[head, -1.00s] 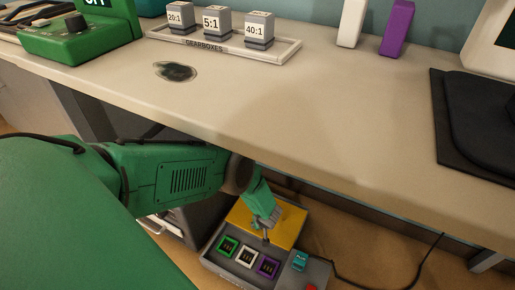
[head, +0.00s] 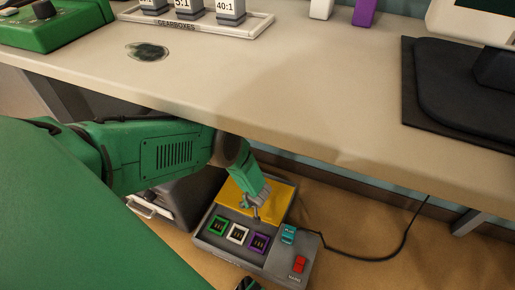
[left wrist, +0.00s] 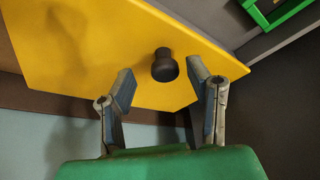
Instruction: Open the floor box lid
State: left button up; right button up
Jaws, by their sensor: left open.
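The grey floor box (head: 213,243) stands on the floor below the bench. Its yellow lid (head: 284,193) looks shut, lying flat over the rear part of the box. My left gripper (head: 256,211) reaches down to the lid from under the bench edge and hides part of it. In the left wrist view the lid (left wrist: 80,45) fills the upper part. A dark round knob (left wrist: 165,65) stands on it. My left gripper (left wrist: 161,88) is open, with the knob between and slightly beyond its fingertips; I see no grip on it.
Green, white and purple square sockets (head: 238,233), a teal switch (head: 289,234) and a red switch (head: 299,264) are on the box. The bench top (head: 270,90) overhangs close above my left arm. A cable (head: 380,257) runs right from the box across open floor.

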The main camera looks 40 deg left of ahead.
pick_arm(q)
jog(key=s+d, duration=0.2)
jog(key=d, duration=0.1)
jog(key=s+d, duration=0.2)
jog(key=d, duration=0.1)
jog(key=s+d, duration=0.2)
jog(key=d, duration=0.1)
jog(key=shift+s+d+f, duration=0.1)
jog(key=shift+s+d, duration=0.1)
jog(key=shift+d, duration=0.1)
jog(key=shift+a, duration=0.1)
